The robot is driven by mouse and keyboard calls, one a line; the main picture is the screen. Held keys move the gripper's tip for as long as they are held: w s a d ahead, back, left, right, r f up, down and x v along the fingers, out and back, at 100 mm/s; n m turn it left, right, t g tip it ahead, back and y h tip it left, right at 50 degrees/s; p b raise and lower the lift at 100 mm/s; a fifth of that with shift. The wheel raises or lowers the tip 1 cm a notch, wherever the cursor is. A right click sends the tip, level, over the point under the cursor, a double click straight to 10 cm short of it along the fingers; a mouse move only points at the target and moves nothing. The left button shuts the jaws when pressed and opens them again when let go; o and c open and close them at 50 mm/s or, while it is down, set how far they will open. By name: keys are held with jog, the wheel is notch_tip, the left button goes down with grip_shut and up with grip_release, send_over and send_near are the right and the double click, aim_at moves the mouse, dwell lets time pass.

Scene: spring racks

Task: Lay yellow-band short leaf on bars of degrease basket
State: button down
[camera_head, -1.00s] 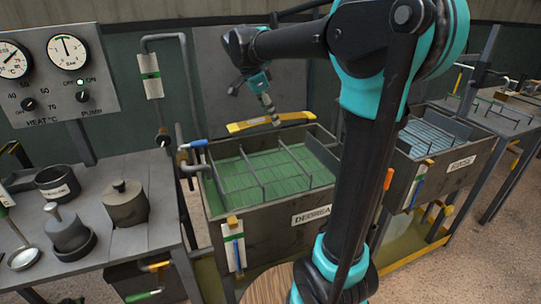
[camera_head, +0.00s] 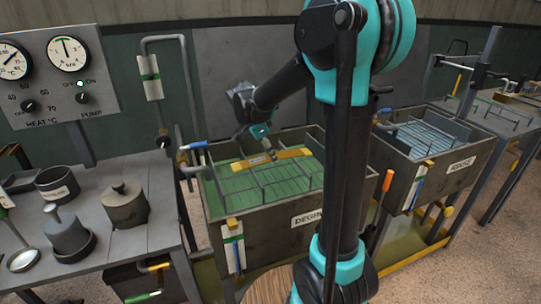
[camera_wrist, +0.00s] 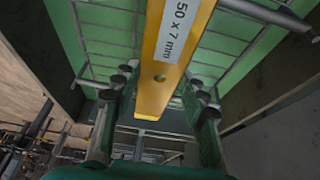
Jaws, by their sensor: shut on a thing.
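The yellow leaf (camera_head: 293,154), a long flat bar, is held level over the degrease basket. The wrist view shows its yellow face with a hole and a white label reading "50 x 7 mm" (camera_wrist: 178,32). My gripper (camera_head: 271,154) is shut on the leaf, with a finger on each side of it in the wrist view (camera_wrist: 160,92). The degrease basket (camera_head: 262,194) has thin grey bars and dividers inside the green tank. The leaf lies across the rear part of the basket opening; I cannot tell whether it touches the bars.
The degrease tank (camera_head: 265,226) has raised walls and a front label. A rinse tank (camera_head: 443,177) with another basket stands to the right. A bench (camera_head: 150,222) with lidded pots is at left, below a gauge panel (camera_head: 55,70). My arm hides part of the tank's right side.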

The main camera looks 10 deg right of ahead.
jog(key=shift+f, duration=0.25)
jog(key=shift+f, duration=0.5)
jog(key=c, duration=0.9)
grip_release()
jog(key=shift+o, duration=0.2)
jog(key=v, duration=1.3)
jog(key=shift+d, duration=0.2)
jog(key=shift+s, duration=0.15)
